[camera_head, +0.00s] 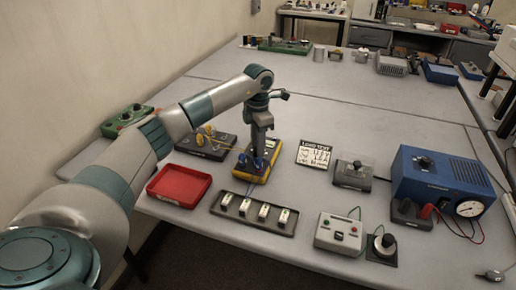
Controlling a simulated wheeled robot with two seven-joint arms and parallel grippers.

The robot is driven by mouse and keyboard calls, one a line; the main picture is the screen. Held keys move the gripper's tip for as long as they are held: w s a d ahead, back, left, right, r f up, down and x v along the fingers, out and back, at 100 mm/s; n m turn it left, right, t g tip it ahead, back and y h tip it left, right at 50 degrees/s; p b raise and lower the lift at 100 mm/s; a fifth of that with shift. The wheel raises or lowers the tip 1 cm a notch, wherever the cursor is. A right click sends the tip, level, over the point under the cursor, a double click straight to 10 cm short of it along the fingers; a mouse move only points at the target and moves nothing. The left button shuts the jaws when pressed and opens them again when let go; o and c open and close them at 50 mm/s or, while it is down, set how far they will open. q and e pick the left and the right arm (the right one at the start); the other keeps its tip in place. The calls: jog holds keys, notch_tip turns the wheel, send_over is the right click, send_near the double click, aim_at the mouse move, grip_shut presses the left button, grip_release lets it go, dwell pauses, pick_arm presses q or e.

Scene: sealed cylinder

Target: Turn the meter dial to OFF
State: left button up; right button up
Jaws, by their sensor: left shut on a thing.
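A yellow-edged meter (247,177) lies on the grey table, left of the middle of the view. My left gripper (256,163) points down over it, with its fingertips at the meter's face. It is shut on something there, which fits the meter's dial. The dial and its markings are hidden behind the fingers, so I cannot read its setting. My right gripper is not in view.
A red tray (179,186) and a dark tray of small modules (254,213) sit near the meter. A printed card (314,154) lies to its right. A blue power unit (442,178) stands further right. Table behind the meter is largely clear.

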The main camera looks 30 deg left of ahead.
pick_arm(q)
jog(key=n+b, duration=0.1)
jog(key=n, duration=0.3)
jog(key=shift+n, duration=0.4)
jog(key=n, duration=0.3)
jog(key=shift+n, duration=0.3)
jog(key=n, duration=0.4)
jog(key=shift+r+n+b, duration=0.1)
jog(key=shift+n+b, duration=0.3)
jog(key=shift+n, duration=0.5)
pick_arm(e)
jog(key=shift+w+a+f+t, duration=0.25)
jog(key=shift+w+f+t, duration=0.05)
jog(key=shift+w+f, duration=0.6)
pick_arm(q)
jog(key=shift+n, duration=0.3)
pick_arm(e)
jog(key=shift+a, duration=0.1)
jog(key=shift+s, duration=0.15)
pick_arm(q)
jog(key=o, duration=1)
jog(key=shift+o, duration=0.2)
